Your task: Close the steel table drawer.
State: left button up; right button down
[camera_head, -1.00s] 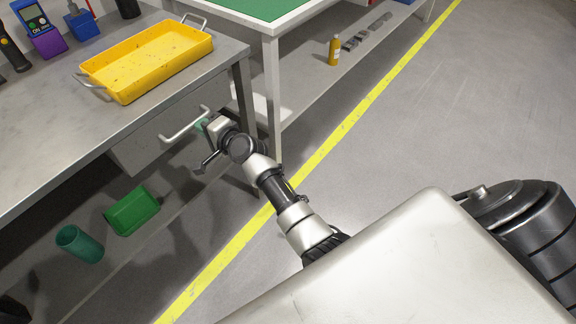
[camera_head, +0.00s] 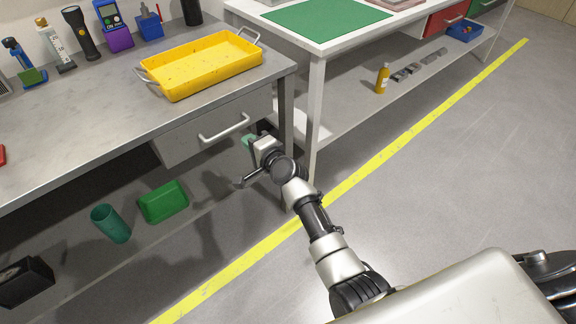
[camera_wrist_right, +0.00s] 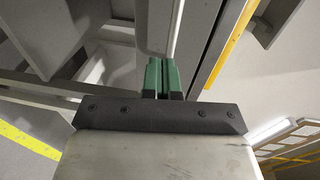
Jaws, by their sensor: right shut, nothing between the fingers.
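The steel table (camera_head: 90,125) stands at the left, with its drawer (camera_head: 190,145) below the top near the right end. The drawer front carries a pale bar handle (camera_head: 224,129). The drawer front sits close under the table edge; I cannot tell exactly how far out it stands. My right gripper (camera_head: 249,141), with green fingertips, is just right of the handle, by the drawer's right end. In the right wrist view its green fingers (camera_wrist_right: 161,78) are shut together and empty, beside a grey panel. Contact is unclear. My left gripper is not in view.
A yellow tray (camera_head: 200,68) and several tools stand on the steel table. A green bin (camera_head: 163,202) and a teal cup (camera_head: 110,224) are on its lower shelf. A white table with a green mat (camera_head: 325,24) stands right of my gripper. The floor at right is clear.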

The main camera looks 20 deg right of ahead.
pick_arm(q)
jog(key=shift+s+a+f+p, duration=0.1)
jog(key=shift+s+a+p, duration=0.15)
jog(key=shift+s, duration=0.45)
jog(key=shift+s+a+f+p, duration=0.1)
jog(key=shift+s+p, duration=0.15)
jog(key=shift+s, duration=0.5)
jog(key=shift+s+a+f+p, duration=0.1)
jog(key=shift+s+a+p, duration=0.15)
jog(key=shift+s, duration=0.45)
pick_arm(e)
jog(key=v, duration=0.9)
jog(key=shift+s+d, duration=0.2)
jog(key=shift+s, duration=0.15)
